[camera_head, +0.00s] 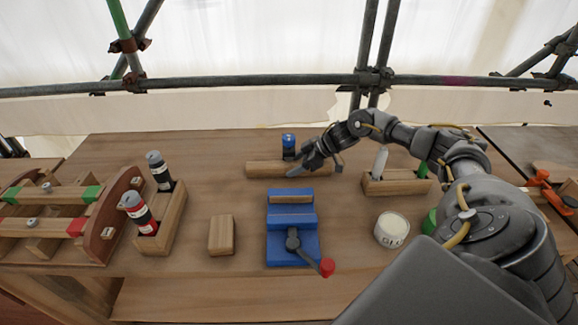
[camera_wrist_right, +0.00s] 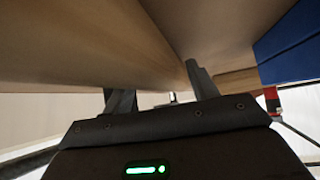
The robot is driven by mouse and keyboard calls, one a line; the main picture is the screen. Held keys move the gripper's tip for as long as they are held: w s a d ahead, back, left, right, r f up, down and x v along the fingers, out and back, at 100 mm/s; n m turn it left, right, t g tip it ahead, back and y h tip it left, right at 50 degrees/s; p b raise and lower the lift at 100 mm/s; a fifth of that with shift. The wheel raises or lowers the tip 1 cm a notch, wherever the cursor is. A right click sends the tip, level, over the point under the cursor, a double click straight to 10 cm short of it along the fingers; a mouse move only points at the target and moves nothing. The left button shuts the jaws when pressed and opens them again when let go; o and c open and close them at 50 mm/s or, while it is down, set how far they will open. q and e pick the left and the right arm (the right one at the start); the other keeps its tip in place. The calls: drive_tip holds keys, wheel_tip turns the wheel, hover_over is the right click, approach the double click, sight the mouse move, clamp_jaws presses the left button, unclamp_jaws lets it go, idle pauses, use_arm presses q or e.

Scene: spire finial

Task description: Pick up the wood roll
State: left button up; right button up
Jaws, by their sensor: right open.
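A long light-brown wooden piece (camera_head: 262,169), which looks like the wood roll, lies left to right on the table behind the blue vise (camera_head: 291,220). My right gripper (camera_head: 305,166) is open over the right half of this piece and hides part of it. In the right wrist view the two fingers of my right gripper (camera_wrist_right: 160,90) are apart, close to a wooden surface. I cannot tell from there whether they touch the wood. The blue vise also shows in the right wrist view (camera_wrist_right: 290,45). My left gripper is not in view.
A blue-capped bottle (camera_head: 288,143) stands right behind the wooden piece. A small wooden block (camera_head: 221,235) lies left of the vise. A white round tin (camera_head: 391,230) and a wooden holder (camera_head: 396,184) are at right. Two bottles in a wooden holder (camera_head: 172,220) stand at left.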

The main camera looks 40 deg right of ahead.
drive_tip(key=shift+x, duration=0.75)
drive_tip(key=shift+c, duration=0.5)
drive_tip(key=c, duration=0.9)
drive_tip(key=shift+c, duration=0.2)
